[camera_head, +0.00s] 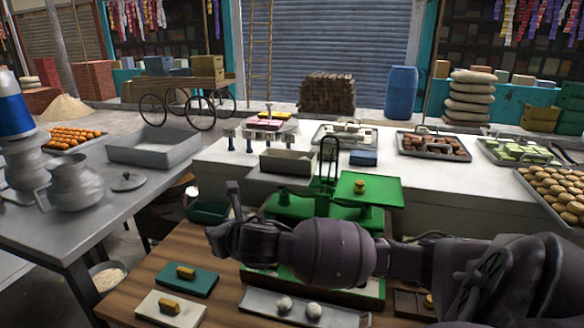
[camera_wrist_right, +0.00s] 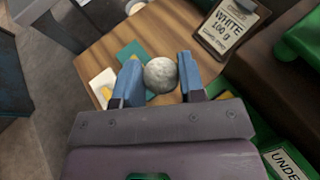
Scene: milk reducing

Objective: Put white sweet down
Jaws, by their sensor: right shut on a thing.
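My right gripper (camera_wrist_right: 160,78) is shut on a round white sweet (camera_wrist_right: 160,75), held between its two blue fingers. In the right wrist view the sweet is above the brown wooden table, with a teal card and a white card beyond it. In the head view my right arm crosses from the right and the held sweet cannot be made out. Two more white sweets (camera_head: 299,307) lie on a pale tray (camera_head: 262,302) at the front of the table. A sign reading "WHITE 100 g" (camera_wrist_right: 230,27) shows in the right wrist view. My left gripper is not in view.
A green balance scale (camera_head: 320,200) stands behind my arm, its right plate (camera_head: 385,190) bearing a small brown object. The teal card (camera_head: 190,280) and white card (camera_head: 160,315) each bear a yellowish block. A white counter (camera_head: 230,160) with trays lies behind.

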